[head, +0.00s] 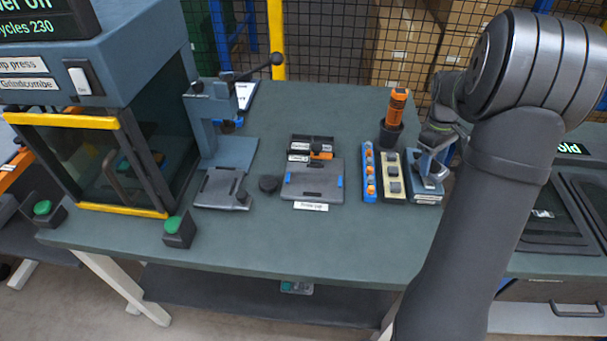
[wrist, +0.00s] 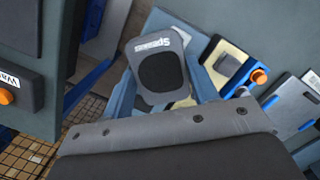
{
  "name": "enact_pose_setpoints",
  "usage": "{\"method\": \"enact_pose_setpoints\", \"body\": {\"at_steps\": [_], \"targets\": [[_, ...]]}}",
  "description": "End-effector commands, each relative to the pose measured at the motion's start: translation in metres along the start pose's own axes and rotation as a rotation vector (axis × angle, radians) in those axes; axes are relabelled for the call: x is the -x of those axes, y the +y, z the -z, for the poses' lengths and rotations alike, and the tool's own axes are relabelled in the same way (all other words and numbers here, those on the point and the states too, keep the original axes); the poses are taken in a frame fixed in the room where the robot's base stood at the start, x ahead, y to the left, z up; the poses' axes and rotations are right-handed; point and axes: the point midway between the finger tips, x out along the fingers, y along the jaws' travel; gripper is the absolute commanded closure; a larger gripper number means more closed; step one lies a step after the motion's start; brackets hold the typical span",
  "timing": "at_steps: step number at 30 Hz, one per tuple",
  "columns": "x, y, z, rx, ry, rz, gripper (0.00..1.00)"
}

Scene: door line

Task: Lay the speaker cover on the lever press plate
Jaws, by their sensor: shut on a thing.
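The speaker cover (wrist: 160,72) is a dark grey, round-cornered plate with a black round patch and white lettering. In the wrist view it sits at the fingertips of my gripper, which is shut on it. In the head view my gripper (head: 430,164) is at the right of the bench, over the rightmost parts tray (head: 426,197); the cover is hard to make out there. The lever press (head: 212,125) stands left of centre with its lever up. Its plate (head: 222,188) is a flat dark grey piece in front of the column, well left of my gripper, with no cover visible on it.
A blue tray (head: 369,188) and a cream tray (head: 392,193) with parts stand left of my gripper. A dark cup (head: 390,133) holds an orange tool. A jig with blue tabs (head: 312,180) and a black puck (head: 268,184) lie between trays and press.

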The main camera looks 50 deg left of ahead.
Motion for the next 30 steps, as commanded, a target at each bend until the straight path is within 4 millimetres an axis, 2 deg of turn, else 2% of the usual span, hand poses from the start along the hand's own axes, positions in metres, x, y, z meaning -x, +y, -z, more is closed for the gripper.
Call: {"method": "enact_pose_setpoints", "body": {"at_steps": [1,8,15,20,24,30], "targets": [[0.006,-0.01,0.016,0.083,0.001,-0.014,0.7],[0.034,-0.065,0.087,0.555,0.001,-0.087,0.7],[0.063,-0.144,0.155,1.098,0.001,-0.169,0.7],[0.082,-0.207,0.191,1.472,0.002,-0.227,0.7],[0.098,-0.266,0.216,1.799,0.003,-0.276,0.7],[0.113,-0.335,0.235,2.169,0.002,-0.331,0.7]]}}
